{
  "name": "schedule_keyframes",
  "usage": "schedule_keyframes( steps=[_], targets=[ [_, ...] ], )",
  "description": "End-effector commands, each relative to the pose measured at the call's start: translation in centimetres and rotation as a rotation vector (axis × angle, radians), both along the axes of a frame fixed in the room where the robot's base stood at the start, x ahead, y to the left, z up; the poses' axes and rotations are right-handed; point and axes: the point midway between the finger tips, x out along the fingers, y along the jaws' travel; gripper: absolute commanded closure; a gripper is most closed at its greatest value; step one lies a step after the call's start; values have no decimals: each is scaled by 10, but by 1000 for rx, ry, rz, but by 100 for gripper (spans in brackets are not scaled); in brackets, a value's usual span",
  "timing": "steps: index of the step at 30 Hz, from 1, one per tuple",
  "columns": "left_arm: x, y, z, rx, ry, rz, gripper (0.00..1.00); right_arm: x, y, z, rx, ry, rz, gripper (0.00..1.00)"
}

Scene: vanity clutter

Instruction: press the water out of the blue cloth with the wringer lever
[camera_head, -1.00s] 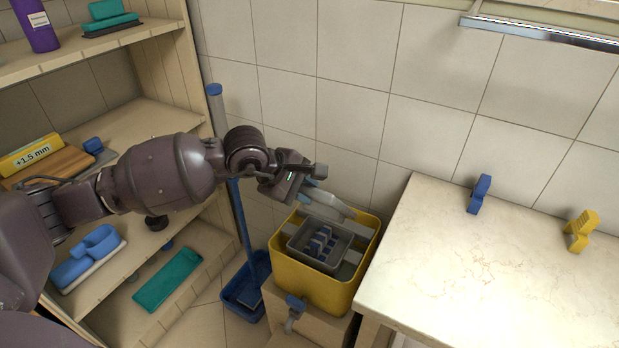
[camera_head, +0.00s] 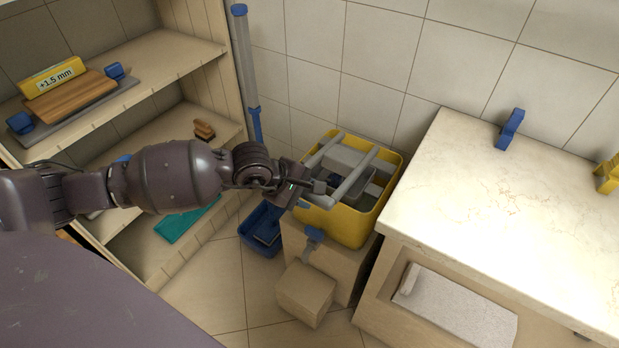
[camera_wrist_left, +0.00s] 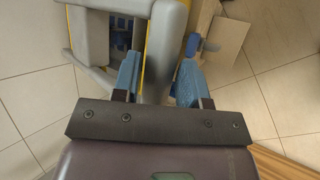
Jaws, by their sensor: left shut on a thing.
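The yellow bucket (camera_head: 345,226) stands on a wooden block and carries a grey wringer. The wringer lever (camera_head: 355,187) is a grey frame whose bars lie across the bucket's top, with a grey plate between them. My left gripper (camera_head: 312,188) is at the lever's near end, shut on it. In the left wrist view the blue fingertips (camera_wrist_left: 158,80) stand on either side of the grey lever part. Some blue shows inside the wringer (camera_wrist_left: 120,42), under the lever; I cannot tell whether it is the cloth. My right gripper is out of view.
A marble counter (camera_head: 480,200) stands close to the bucket's right, with a blue clip (camera_head: 511,128) on it. Shelves (camera_head: 150,70) fill the left.

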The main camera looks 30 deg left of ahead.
Motion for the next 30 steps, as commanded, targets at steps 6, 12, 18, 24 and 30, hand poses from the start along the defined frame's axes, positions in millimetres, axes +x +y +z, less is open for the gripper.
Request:
schedule_keyframes(
  steps=[6, 12, 18, 24, 30],
  targets=[
    [-3, 0, -11, 1, 5, 0, 100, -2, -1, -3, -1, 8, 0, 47],
    [-3, 0, -13, 1, 5, 0, 100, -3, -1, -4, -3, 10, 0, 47],
    [-4, 0, -13, 2, 7, 0, 100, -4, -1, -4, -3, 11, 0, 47],
    [-3, 0, -13, 1, 5, 0, 47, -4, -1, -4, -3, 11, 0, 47],
    [-4, 2, -8, 1, 1, 0, 47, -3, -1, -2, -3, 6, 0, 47]
  ],
)
